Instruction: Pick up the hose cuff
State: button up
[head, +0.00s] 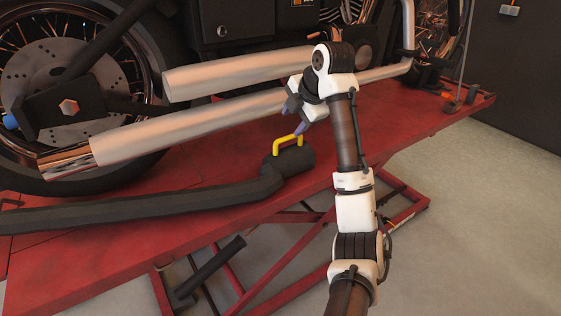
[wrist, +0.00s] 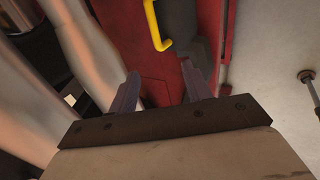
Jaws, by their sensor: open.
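The hose cuff (head: 294,161) is a dark cylinder at the end of a thick black hose (head: 150,204), lying on the red lift platform. A yellow handle (head: 288,142) stands up from it. In the wrist view the yellow handle (wrist: 157,26) is at the top centre, with the dark cuff (wrist: 190,48) beside it, partly cut off and partly behind a finger. My gripper (head: 296,118) is open and empty, a little above the handle, and its fingers (wrist: 160,88) show apart in the wrist view. I see no contact with the handle.
A motorcycle with two exhaust pipes (head: 190,122) stands on the red lift platform (head: 100,270), close to my gripper's left. The platform's front edge lies just past the cuff. Grey floor (head: 470,220) at the right is clear.

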send_over(280, 142)
jog(key=s+d, duration=0.2)
jog(key=s, duration=0.1)
notch_tip(280, 142, down, 5)
jog(key=shift+p+x, duration=1.35)
jog(key=shift+x, duration=1.55)
jog(key=shift+s, duration=0.1)
grip_shut()
